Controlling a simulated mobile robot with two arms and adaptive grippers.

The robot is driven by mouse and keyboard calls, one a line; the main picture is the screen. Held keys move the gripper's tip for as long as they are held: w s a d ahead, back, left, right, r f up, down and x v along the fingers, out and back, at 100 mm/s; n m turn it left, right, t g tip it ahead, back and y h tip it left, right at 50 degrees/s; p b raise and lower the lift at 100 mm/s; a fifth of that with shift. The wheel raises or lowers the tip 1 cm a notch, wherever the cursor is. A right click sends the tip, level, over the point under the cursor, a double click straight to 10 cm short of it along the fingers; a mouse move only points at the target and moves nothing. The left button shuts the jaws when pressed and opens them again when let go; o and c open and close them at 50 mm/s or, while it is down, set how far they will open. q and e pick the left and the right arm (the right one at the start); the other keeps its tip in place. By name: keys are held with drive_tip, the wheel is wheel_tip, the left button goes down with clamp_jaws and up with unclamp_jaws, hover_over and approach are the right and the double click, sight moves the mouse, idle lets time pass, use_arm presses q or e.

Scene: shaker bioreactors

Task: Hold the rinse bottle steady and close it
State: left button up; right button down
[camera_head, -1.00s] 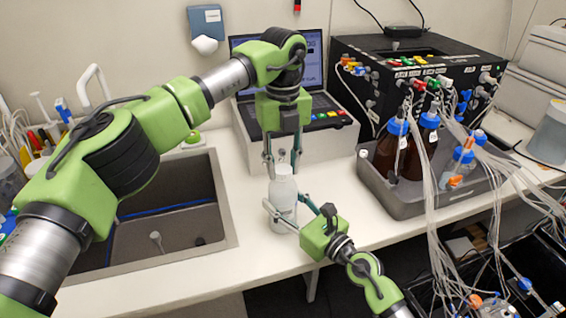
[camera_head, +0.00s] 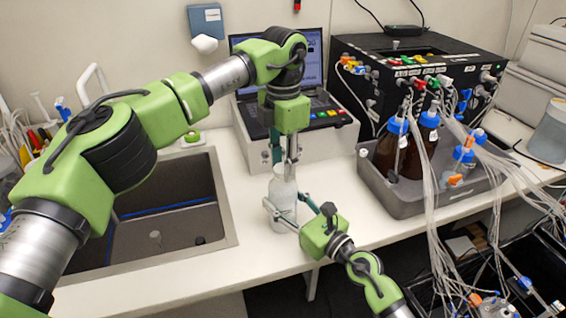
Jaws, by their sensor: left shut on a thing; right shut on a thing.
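The rinse bottle (camera_head: 283,207), whitish and translucent, stands upright on the white bench to the right of the sink. My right gripper (camera_head: 283,214) comes in from the lower right and is shut around the bottle's body. My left gripper (camera_head: 284,166) points straight down from above, with its fingers at the bottle's top. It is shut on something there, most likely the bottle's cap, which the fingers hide. I cannot tell how the cap sits on the neck.
A sink (camera_head: 165,225) lies to the left. A laptop (camera_head: 310,98) on a light box stands behind the bottle. A grey tray (camera_head: 405,200) with brown bottles and tubing (camera_head: 440,215) is to the right. The bench front edge is close to my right gripper.

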use_arm(q)
drive_tip(key=o, duration=1.3)
wheel_tip(320, 180, up, 12)
drive_tip(key=shift+r, duration=0.1)
use_arm(e)
drive_tip(key=c, duration=1)
unclamp_jaws()
drive_tip(key=shift+o, duration=0.2)
drive_tip(key=shift+s, duration=0.1)
drive_tip(key=v, duration=1.1)
drive_tip(key=shift+s+d, duration=0.3)
